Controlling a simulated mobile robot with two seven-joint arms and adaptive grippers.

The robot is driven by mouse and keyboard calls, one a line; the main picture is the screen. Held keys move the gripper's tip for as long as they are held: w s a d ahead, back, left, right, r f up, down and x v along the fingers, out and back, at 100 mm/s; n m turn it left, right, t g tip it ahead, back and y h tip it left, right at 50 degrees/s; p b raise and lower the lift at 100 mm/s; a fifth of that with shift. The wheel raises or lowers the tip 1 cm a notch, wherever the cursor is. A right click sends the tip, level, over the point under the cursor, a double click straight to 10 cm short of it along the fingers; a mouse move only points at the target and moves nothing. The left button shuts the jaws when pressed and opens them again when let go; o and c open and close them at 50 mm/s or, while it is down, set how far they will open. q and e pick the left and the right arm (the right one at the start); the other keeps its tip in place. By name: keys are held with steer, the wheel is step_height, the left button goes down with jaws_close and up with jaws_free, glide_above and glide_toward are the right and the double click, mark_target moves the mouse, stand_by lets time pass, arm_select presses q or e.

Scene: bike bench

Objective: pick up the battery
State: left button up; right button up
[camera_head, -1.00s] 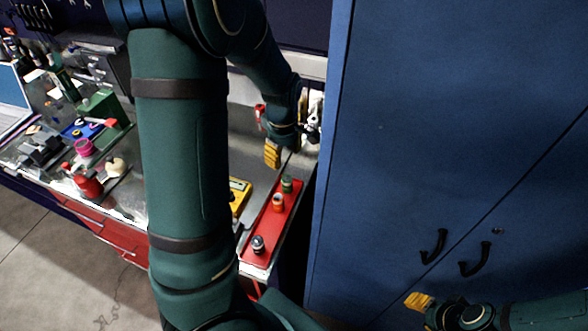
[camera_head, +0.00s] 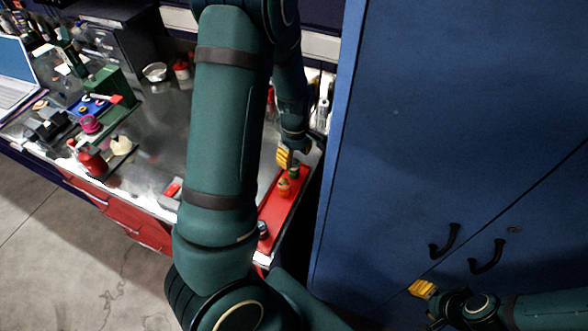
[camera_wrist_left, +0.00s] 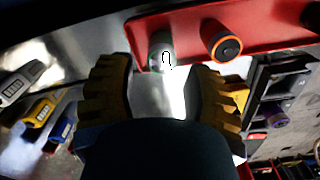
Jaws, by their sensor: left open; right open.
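A red tray (camera_head: 272,222) on the bench's right end holds small upright cylinders that look like batteries. The green one (camera_head: 294,172) stands near the tray's far end, the orange-banded one (camera_head: 284,186) is in front of it, and a dark one (camera_head: 262,229) is at the near end. My left gripper (camera_head: 284,160) is open, close beside the green cylinder. In the left wrist view the green cylinder (camera_wrist_left: 160,50) shows beyond the gap between the open fingers (camera_wrist_left: 163,88), and the orange one (camera_wrist_left: 222,43) is to its right. My right gripper (camera_head: 422,290) is open and empty, away from the bench.
A tall blue cabinet (camera_head: 430,130) stands close to the right of the tray. Yellow and grey meters (camera_wrist_left: 40,110) lie to the left in the wrist view.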

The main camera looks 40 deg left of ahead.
mark_target(293, 162)
arm_select(q)
step_height(293, 162, down, 5)
steer(key=shift+a+r, duration=0.1)
steer(key=shift+r, duration=0.1)
steer(key=shift+s, duration=0.1)
jaws_close()
steer(key=shift+r, duration=0.1)
steer(key=shift+r, duration=0.1)
